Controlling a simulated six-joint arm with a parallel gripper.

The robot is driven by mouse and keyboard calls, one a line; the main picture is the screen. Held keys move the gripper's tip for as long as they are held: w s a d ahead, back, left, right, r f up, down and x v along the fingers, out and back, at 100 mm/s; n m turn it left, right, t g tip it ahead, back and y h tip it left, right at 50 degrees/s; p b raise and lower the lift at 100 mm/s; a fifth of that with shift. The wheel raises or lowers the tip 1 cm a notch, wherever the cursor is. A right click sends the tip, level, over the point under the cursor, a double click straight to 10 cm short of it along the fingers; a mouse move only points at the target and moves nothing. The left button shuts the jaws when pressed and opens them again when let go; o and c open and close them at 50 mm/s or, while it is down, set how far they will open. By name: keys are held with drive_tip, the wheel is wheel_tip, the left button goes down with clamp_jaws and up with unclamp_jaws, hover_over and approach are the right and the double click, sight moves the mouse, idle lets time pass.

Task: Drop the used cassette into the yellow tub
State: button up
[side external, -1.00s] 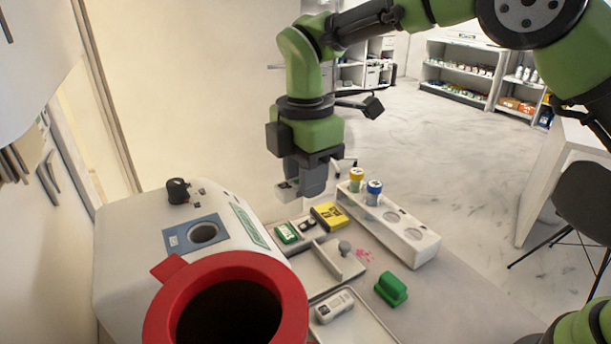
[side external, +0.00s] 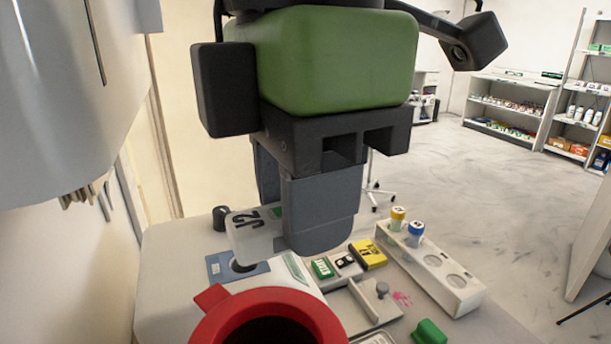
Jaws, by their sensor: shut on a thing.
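My gripper (side external: 290,222) is shut on a white cassette (side external: 252,232) with dark lettering and a bit of green. The cassette sticks out to the left of the fingers, which hide part of it. It is held up in the air, above the white machine in the picture. A red tub (side external: 213,337) with a wide rim and a dark inside stands at the bottom, nearer the camera than the gripper and cut off by the frame edge. I see no yellow tub; the tub in view is red.
The white machine (side external: 165,270) has a blue-edged port (side external: 222,268). To the right are a green-labelled item (side external: 322,268), a yellow box (side external: 370,255), a white rack (side external: 440,275) with yellow-capped and blue-capped vials, and a green block (side external: 429,332). Floor beyond the rack is open.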

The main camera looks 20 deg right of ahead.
drive_tip(key=shift+f, duration=2.3)
drive_tip(key=o, duration=1)
drive_tip(key=shift+r, duration=3.75)
